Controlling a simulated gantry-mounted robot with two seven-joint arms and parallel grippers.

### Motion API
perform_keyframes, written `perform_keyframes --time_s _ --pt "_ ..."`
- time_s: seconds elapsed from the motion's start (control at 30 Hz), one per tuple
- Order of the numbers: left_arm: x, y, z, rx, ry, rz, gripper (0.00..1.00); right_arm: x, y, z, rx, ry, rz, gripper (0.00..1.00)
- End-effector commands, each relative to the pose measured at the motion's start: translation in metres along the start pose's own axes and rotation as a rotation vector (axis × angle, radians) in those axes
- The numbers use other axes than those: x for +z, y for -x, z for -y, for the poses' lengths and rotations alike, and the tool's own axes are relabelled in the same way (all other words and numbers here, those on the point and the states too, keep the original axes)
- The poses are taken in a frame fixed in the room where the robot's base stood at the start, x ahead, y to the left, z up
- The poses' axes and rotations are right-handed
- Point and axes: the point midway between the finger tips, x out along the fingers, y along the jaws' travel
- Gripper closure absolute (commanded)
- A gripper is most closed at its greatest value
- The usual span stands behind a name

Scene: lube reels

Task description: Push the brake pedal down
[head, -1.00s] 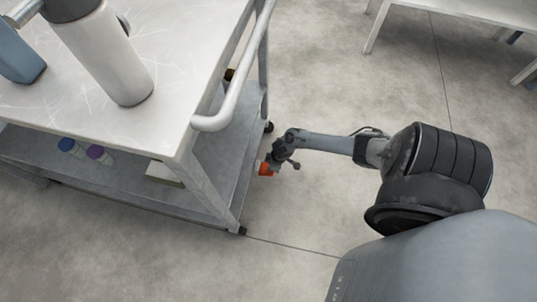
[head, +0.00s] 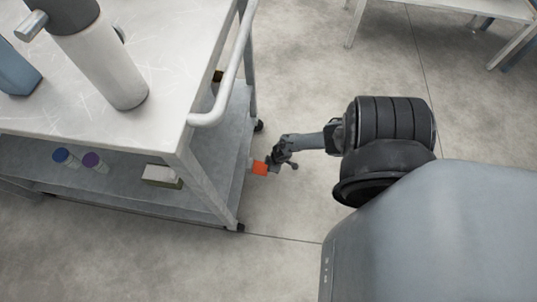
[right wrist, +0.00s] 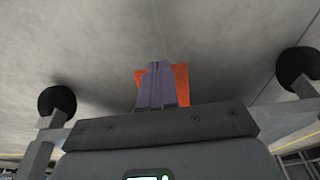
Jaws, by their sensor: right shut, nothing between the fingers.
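The orange brake pedal (head: 260,169) sits low at the right end of the cart, close to the floor. My right gripper (head: 272,162) is right beside it in the head view, on its right. In the right wrist view the shut, empty fingers (right wrist: 157,85) lie in front of the orange pedal (right wrist: 181,84) and hide its middle. I cannot tell whether fingers and pedal touch. My left gripper is not in view.
The metal cart (head: 165,110) fills the left, with a handle bar (head: 236,70) on its right side. Its top holds a white cylinder (head: 105,65); its lower shelf holds small bottles (head: 95,161) and a box (head: 161,176). A white table (head: 465,8) stands at the back right. Open floor lies between.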

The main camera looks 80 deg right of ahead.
Motion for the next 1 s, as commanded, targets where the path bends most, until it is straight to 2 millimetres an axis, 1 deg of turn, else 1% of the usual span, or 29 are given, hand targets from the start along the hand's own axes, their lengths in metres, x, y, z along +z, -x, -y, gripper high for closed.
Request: perform_keyframes --time_s 0.23,0.77,0.87,1.0 --pt "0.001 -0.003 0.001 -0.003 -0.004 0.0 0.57 0.001 -0.006 0.0 -0.001 -0.001 -0.001 1.0" --pt "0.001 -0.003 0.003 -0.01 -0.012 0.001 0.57 0.002 -0.006 0.001 -0.001 0.0 -0.001 1.0" --pt "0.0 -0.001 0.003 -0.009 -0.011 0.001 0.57 0.001 -0.003 0.001 -0.001 0.0 -0.001 1.0" --pt "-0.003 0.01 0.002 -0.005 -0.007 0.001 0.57 0.0 0.007 0.001 -0.001 0.001 -0.001 1.0"
